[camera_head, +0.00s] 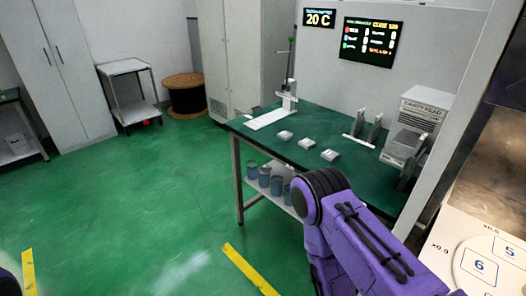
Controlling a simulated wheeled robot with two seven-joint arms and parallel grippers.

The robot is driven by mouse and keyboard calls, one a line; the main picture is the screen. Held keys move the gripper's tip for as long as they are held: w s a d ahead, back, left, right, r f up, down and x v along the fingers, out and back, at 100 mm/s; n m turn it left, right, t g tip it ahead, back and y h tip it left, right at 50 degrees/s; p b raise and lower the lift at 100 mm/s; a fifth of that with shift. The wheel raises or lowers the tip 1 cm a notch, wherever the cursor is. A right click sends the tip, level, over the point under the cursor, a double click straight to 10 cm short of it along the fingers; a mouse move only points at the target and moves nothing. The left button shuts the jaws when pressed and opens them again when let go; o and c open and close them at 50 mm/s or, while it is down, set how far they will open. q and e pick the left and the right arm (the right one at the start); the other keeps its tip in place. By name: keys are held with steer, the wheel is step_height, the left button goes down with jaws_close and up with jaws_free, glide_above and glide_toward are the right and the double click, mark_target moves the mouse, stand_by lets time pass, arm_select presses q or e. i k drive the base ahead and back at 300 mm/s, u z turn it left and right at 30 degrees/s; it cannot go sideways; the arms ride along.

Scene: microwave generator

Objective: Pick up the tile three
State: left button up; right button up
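Three small pale grey tiles sit apart on the green table (262,139): a far-left one (285,135), a middle one (306,143) and a near-right one (330,155). No number is readable on them, so I cannot tell which is tile three. A purple arm of mine comes in from the bottom right and bends in front of the table's near edge. Neither gripper shows in this view.
A lever press (288,98) stands at the table's left end. Grey upright holders (374,131) and a box labelled cavity head (424,108) stand at the right. A numbered white board (470,240) lies at bottom right. The green floor at left is open.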

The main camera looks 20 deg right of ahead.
mark_target(331, 156)
steer(key=u, duration=0.25)
steer(key=i, duration=1.85)
steer(key=z, duration=2.7)
